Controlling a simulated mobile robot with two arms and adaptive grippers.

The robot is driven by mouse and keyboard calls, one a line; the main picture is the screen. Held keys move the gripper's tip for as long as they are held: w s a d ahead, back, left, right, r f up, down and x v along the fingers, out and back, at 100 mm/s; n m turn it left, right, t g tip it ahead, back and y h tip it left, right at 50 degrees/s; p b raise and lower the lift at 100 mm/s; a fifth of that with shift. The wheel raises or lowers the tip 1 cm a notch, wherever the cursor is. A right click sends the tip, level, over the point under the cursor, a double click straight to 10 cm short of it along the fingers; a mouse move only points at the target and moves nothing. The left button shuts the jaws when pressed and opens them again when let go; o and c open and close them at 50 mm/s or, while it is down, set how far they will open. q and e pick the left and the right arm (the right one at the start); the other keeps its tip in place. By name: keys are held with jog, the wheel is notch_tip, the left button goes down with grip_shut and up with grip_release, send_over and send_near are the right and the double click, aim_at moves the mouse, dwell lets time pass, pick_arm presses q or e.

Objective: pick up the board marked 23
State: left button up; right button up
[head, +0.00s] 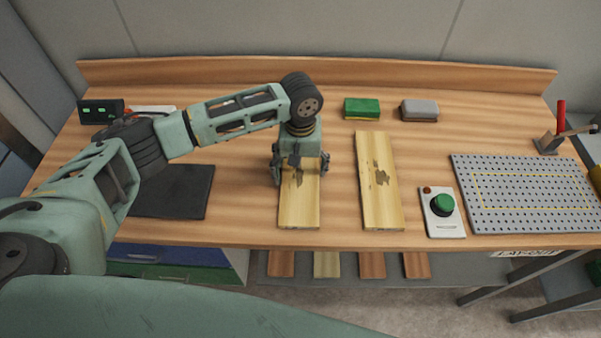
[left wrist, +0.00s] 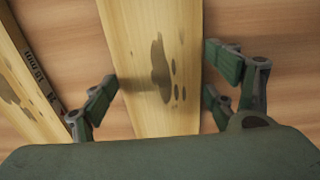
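Two pale wooden boards with dark stains lie on the workbench, a left board (head: 299,208) and a right board (head: 380,190). My left gripper (head: 301,174) is over the far part of the left board. In the left wrist view its fingers (left wrist: 161,88) are spread on either side of this board (left wrist: 150,45), with gaps, so it is open and holds nothing. The other board (left wrist: 22,85) shows at the left there, with dark lettering on its edge that seems to read "15 mm". I cannot read a 23 on either board. My right gripper is not in view.
A control box with a green button (head: 443,206) stands right of the boards, beside a perforated metal plate (head: 520,222). Green (head: 361,109) and grey (head: 419,111) blocks lie behind. A dark mat (head: 172,192) lies left. More boards (head: 327,264) lie on a shelf below.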

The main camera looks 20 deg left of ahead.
pick_arm(q)
jog(key=c, duration=0.8)
jog(key=shift+r, duration=0.1)
jog(key=shift+c, duration=0.2)
